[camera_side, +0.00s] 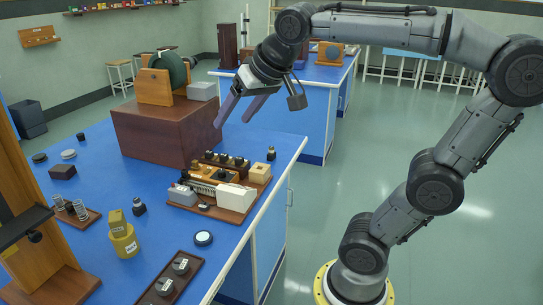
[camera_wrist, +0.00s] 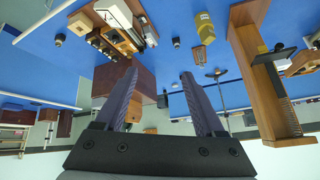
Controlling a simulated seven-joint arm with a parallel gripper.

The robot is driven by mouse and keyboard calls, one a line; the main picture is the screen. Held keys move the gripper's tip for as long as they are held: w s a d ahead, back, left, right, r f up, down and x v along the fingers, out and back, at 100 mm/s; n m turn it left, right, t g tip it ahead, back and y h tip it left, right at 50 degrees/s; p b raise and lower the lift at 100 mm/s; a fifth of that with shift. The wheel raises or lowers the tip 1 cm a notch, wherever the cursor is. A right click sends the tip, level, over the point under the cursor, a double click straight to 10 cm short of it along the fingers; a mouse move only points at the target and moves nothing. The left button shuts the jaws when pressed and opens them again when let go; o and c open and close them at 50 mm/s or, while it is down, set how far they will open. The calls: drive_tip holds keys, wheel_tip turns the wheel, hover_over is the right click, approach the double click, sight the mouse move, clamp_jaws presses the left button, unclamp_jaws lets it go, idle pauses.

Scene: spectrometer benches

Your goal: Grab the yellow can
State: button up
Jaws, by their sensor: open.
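In the wrist view, where the scene appears upside down, a yellow object that looks like the can (camera_wrist: 205,30) is at the upper right. My gripper (camera_side: 232,120) is open and empty, above the bench's right edge beside the brown box. Its two purple fingers also show in the wrist view (camera_wrist: 158,76), spread apart. It is well away from the can, up and to the right.
A brown box (camera_side: 160,132) carries a wooden instrument. An apparatus board (camera_side: 230,208) with a white block lies between my gripper and the can. A wooden stand (camera_side: 25,200) is left of the can, and a dark tray (camera_side: 168,287) with weights is at the front.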

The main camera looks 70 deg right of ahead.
drive_tip(key=w+d+r+m+h, duration=0.1)
drive_tip(key=w+d+r+m, duration=0.1)
drive_tip(key=w+d, duration=0.45)
drive_tip(key=w+d+f+m+g+h, duration=0.2)
drive_tip(key=w+d+f+m, duration=0.15)
drive_tip(key=w+d, duration=0.85)
drive_tip(key=m+g, duration=0.5)
drive_tip(key=m, duration=0.1)
hover_over(272, 148)
drive_tip(key=a, duration=0.5)
wheel_tip(272, 148, down, 23)
drive_tip(key=shift+n, duration=0.25)
drive_tip(key=x, duration=0.7)
drive_tip(key=shift+s+d+f, duration=0.1)
drive_tip(key=shift+d+f, duration=0.1)
drive_tip(key=shift+x, duration=2.85)
drive_tip(key=shift+a, duration=0.15)
